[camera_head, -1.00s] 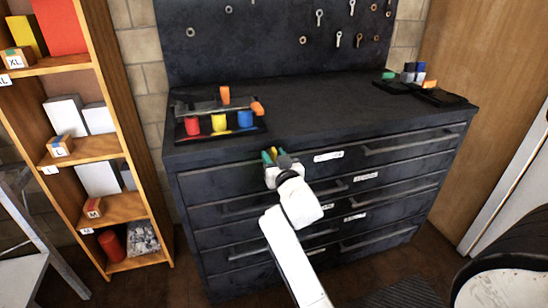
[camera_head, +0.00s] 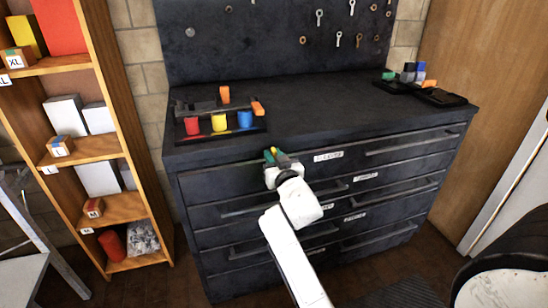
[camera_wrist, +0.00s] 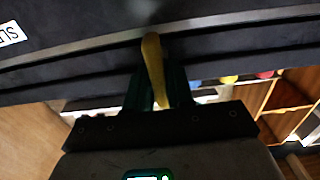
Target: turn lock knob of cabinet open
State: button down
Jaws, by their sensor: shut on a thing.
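The dark cabinet (camera_head: 212,182) stands ahead with several drawers with long bar handles. Its lock knob (camera_wrist: 153,66) is a narrow yellow lever at the top drawer's front, seen close in the wrist view. My gripper (camera_head: 277,157) is at the upper front of the cabinet, left of the white drawer label. Its green fingers are shut on the yellow knob, one on each side, as the wrist view shows. In the head view only a small yellow bit of the knob (camera_head: 274,150) shows between the fingers. The fingers hide the knob's base.
On the cabinet top are a tray (camera_head: 200,136) with red, yellow and blue pieces and dark holders (camera_head: 440,97) at the right. A wooden shelf (camera_head: 125,205) with boxes stands at the left. A round seat (camera_head: 500,288) is at the lower right.

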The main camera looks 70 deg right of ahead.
jog(key=n, duration=0.2)
jog(key=n+p, duration=0.1)
jog(key=n, duration=0.1)
jog(key=shift+w+a+p, duration=0.15)
jog(key=shift+a+p, duration=0.05)
jog(key=shift+p, duration=0.1)
jog(key=shift+w+a+f+n+p, duration=0.15)
jog(key=shift+n+p, duration=0.4)
jog(key=shift+n, duration=1.75)
jog(key=shift+f+n+p, duration=0.2)
jog(key=shift+n+p, duration=0.4)
jog(key=shift+n, duration=1.7)
jog(key=shift+w+a+f+n+p, duration=0.15)
jog(key=shift+n+p, duration=0.4)
jog(key=shift+n, duration=1.75)
jog(key=shift+d+f, duration=0.1)
jog(key=c, duration=1.1)
grip_release()
jog(key=shift+s, duration=0.15)
